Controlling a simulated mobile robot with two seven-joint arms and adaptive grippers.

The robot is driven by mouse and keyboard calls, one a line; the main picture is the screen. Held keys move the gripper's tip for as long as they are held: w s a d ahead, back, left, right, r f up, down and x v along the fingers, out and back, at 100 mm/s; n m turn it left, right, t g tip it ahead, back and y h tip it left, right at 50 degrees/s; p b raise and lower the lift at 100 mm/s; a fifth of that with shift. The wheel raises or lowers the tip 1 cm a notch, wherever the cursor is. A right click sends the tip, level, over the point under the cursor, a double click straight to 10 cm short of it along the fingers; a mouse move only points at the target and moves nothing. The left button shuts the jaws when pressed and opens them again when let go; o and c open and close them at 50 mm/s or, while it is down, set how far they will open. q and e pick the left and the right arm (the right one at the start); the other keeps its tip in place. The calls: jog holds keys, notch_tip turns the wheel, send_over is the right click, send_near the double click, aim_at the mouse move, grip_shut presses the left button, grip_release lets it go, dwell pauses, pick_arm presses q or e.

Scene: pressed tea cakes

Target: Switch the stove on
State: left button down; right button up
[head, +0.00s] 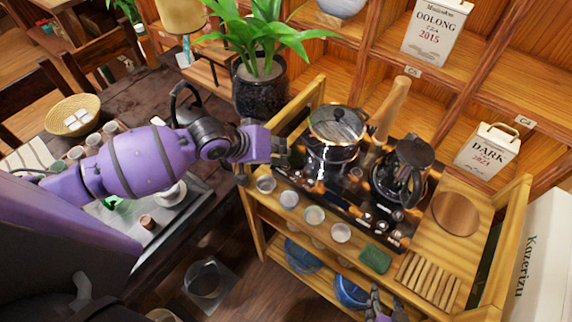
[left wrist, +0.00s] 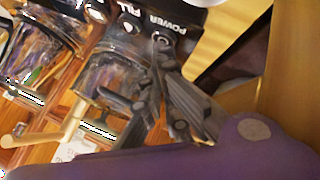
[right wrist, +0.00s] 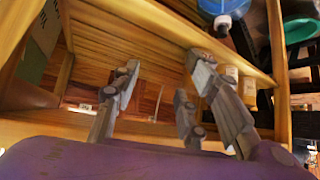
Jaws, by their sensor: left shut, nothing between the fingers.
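The black stove (head: 345,203) sits on the wooden cart, with a glass kettle with a lid (head: 335,128) on its left part and a second dark glass pot (head: 402,172) on its right. The left wrist view shows its panel with POWER and FILL labels and a round POWER button (left wrist: 163,41). My left gripper (head: 284,150) is shut and empty at the stove's left end; in the left wrist view its fingertips (left wrist: 157,52) are close to the POWER button. I cannot tell whether they touch. My right gripper (right wrist: 162,75) is open and empty, low by the cart's front.
Several small cups (head: 314,214) and a green cloth (head: 375,258) line the cart's front edge. A round wooden board (head: 455,213) and a slatted tray (head: 429,279) lie on the right. A plant pot (head: 261,92) stands behind my left gripper. Blue containers (head: 302,254) sit on the lower shelf.

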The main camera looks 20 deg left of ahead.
pick_arm(q)
jog(key=shift+w+a+r+p, duration=0.2)
jog(key=shift+r+p, duration=0.1)
jog(key=shift+r, duration=0.3)
jog(key=shift+w+a+r+p, duration=0.1)
jog(key=shift+a+r+p, duration=0.15)
jog(key=shift+r, duration=0.35)
jog(key=shift+d+r, duration=0.1)
jog(key=shift+r, duration=0.25)
jog(key=shift+d+r, duration=0.1)
jog(key=shift+r, duration=0.2)
jog(key=shift+s+r, duration=0.1)
jog(key=shift+r, duration=0.65)
pick_arm(e)
jog(key=shift+w+r+t, duration=0.15)
jog(key=shift+w+r, duration=0.2)
jog(key=shift+r, duration=0.2)
jog(key=shift+w+r+t, duration=0.15)
jog(key=shift+w+r, duration=0.15)
jog(key=shift+r, duration=0.2)
pick_arm(q)
jog(key=shift+d, duration=0.1)
